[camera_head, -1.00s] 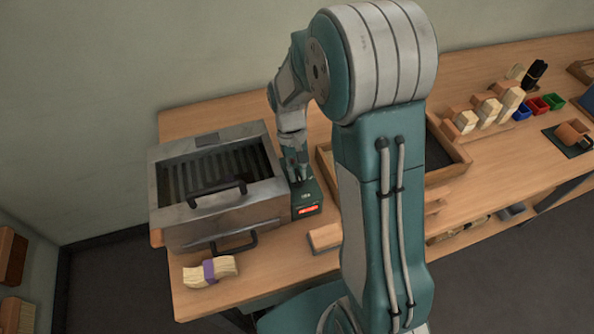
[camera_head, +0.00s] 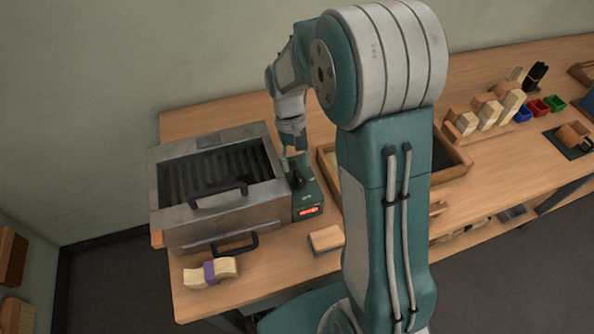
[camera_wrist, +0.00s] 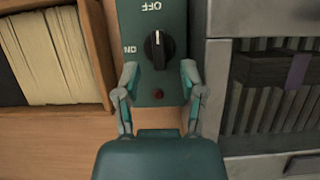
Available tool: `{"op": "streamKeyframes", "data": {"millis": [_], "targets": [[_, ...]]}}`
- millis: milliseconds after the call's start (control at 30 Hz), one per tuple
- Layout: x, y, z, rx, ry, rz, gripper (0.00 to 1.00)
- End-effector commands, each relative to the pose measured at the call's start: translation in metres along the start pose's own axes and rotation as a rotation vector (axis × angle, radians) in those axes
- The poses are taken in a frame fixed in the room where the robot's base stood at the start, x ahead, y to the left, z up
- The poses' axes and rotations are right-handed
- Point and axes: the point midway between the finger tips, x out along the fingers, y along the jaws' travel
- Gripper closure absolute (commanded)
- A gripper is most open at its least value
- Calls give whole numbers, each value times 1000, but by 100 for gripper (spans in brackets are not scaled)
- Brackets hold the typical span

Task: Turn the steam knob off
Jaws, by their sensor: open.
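The steam knob (camera_wrist: 158,48) is a black dial on a green control box (camera_wrist: 150,85). In the wrist view its white mark points up the picture, toward the OFF label (camera_wrist: 151,6). A second label, partly hidden, lies left of the knob. In the head view the knob (camera_head: 297,179) sits on the box (camera_head: 305,199) beside the steel steamer. My gripper (camera_wrist: 159,70) is open, its fingertips apart on either side just below the knob in the wrist view. In the head view my gripper (camera_head: 293,152) is above the knob and apart from it.
The steel steamer (camera_head: 222,216) with black handles stands directly left of the box. A wooden tray (camera_head: 452,172) is to the right. Red digits (camera_head: 309,211) glow on the box.

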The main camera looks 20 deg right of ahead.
Motion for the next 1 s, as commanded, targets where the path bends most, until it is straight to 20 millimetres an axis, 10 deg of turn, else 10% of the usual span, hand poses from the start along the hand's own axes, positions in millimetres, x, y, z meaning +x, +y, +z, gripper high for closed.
{"op": "streamKeyframes", "data": {"millis": [400,1000], "targets": [[-76,-1,-2,0,2,0,47],[-84,-1,-1,0,0,0,47]]}}
